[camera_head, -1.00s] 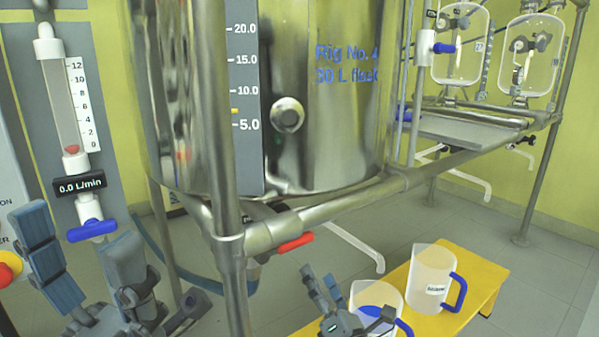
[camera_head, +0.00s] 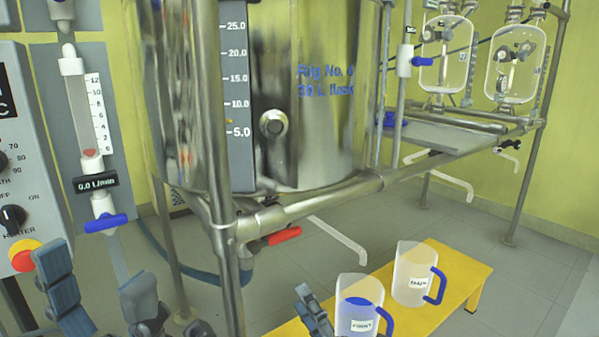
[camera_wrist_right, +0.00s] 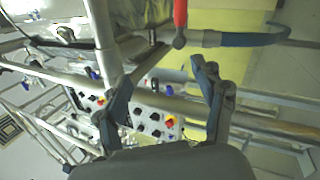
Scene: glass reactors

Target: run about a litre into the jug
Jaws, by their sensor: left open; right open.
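Two clear jugs with blue handles stand upright on a yellow bench: a nearer jug (camera_head: 345,300) with a blue patch inside, and a farther jug (camera_head: 408,275) that looks empty. Their labels are too small to read surely. A red valve lever (camera_head: 284,236) sits under the steel vessel (camera_head: 325,130); it also shows at the top of the right wrist view (camera_wrist_right: 180,18). My right gripper (camera_head: 314,312) is left of the nearer jug, below the lever, open and empty; its two fingers show in the right wrist view (camera_wrist_right: 165,90). My left gripper (camera_head: 100,295) is open and empty at lower left.
A bent outlet pipe (camera_head: 338,242) hangs above the bench (camera_head: 465,280). A frame post (camera_head: 222,200) stands between my grippers. A flow meter (camera_head: 95,182) reading 0.0 L/min with a blue valve (camera_head: 105,223) and a control panel (camera_head: 15,150) are at left. Floor at right is clear.

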